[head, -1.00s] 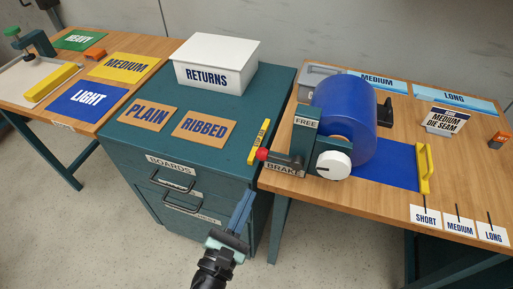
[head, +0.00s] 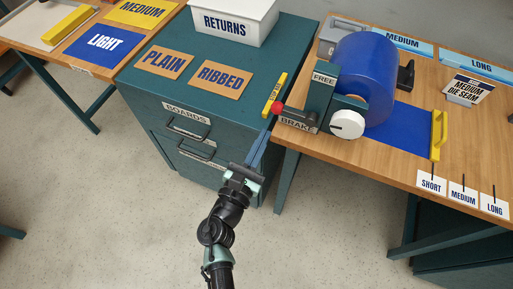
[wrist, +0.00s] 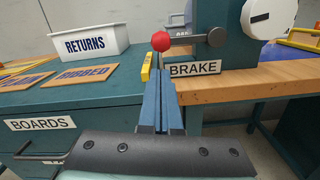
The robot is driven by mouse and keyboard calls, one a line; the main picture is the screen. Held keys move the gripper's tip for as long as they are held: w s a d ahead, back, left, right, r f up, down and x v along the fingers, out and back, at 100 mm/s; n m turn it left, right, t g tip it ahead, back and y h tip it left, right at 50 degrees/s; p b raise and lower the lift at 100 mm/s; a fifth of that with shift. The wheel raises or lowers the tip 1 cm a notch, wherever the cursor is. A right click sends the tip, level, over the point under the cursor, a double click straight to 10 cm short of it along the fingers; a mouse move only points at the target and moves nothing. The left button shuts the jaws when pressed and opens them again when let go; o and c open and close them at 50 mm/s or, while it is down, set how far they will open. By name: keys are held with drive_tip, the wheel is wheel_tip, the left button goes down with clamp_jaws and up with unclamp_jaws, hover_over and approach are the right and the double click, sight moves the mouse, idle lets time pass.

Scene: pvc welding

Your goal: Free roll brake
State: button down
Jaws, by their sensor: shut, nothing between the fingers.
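The roll brake lever (head: 296,115) ends in a red knob (head: 277,108) and points left, beside the BRAKE label (head: 297,125). The FREE label (head: 325,79) is higher on the green stand. In the wrist view the red knob (wrist: 161,41) is just beyond and above my fingertips, with the lever running right to its pivot. The BRAKE label (wrist: 194,68) is right of the fingers. My gripper (head: 266,137) is shut and empty, its blue fingers pointing at the knob from below. Contact with the knob cannot be told. The blue roll (head: 365,80) sits behind the stand.
The green cabinet (head: 225,110) stands left of the lever, with a yellow strip (head: 274,94) at its edge. The wooden table (head: 475,150) holds a blue sheet and a yellow-handled bar (head: 438,135). The white returns box (head: 234,22) is farther back. Floor is clear in front.

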sight(294, 113)
drive_tip(key=shift+x, duration=2.35)
drive_tip(key=shift+r, duration=0.15)
drive_tip(key=shift+a+r+m, duration=0.1)
drive_tip(key=shift+r+m, duration=0.05)
drive_tip(key=shift+m, duration=0.25)
